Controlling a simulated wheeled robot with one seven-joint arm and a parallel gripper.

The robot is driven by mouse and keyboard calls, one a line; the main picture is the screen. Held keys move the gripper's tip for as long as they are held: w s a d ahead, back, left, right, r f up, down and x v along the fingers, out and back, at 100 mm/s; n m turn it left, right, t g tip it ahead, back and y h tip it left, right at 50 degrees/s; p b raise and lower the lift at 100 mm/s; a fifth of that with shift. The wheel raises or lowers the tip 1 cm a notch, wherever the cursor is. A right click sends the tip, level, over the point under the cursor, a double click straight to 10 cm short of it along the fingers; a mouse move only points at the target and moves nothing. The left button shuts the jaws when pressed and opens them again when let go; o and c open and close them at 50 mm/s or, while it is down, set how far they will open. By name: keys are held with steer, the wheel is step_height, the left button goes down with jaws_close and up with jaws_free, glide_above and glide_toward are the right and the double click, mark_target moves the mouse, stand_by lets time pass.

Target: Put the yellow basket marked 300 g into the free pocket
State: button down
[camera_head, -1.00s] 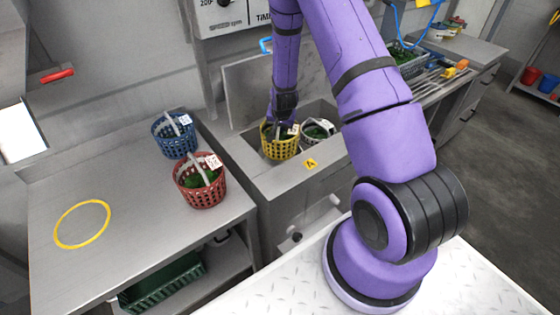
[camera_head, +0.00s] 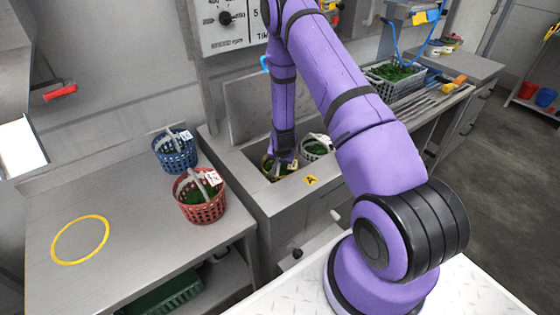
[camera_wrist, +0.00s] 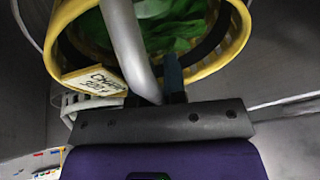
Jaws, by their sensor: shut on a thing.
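The yellow basket (camera_head: 268,170) holds greens and is mostly inside the sink-like basin, partly hidden by my arm and the basin's front wall. In the wrist view its yellow rim (camera_wrist: 222,62), grey handle (camera_wrist: 128,45) and a tag (camera_wrist: 93,82) show; the tag's lettering is only partly readable. My gripper (camera_wrist: 172,82) is shut on the basket's handle; it also shows in the head view (camera_head: 284,158). A white basket (camera_head: 315,148) with greens sits in the basin to the right. The basin's pocket floor is hidden.
A blue basket (camera_head: 176,152) and a red basket (camera_head: 201,198) stand on the left counter (camera_head: 130,215), beside an empty yellow ring (camera_head: 80,239). A yellow "A" label (camera_head: 311,180) is on the basin's front rim. A grey crate (camera_head: 393,82) of greens stands behind right.

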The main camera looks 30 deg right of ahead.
steer(key=c, duration=1.2)
jaws_free()
steer(key=shift+f, duration=0.1)
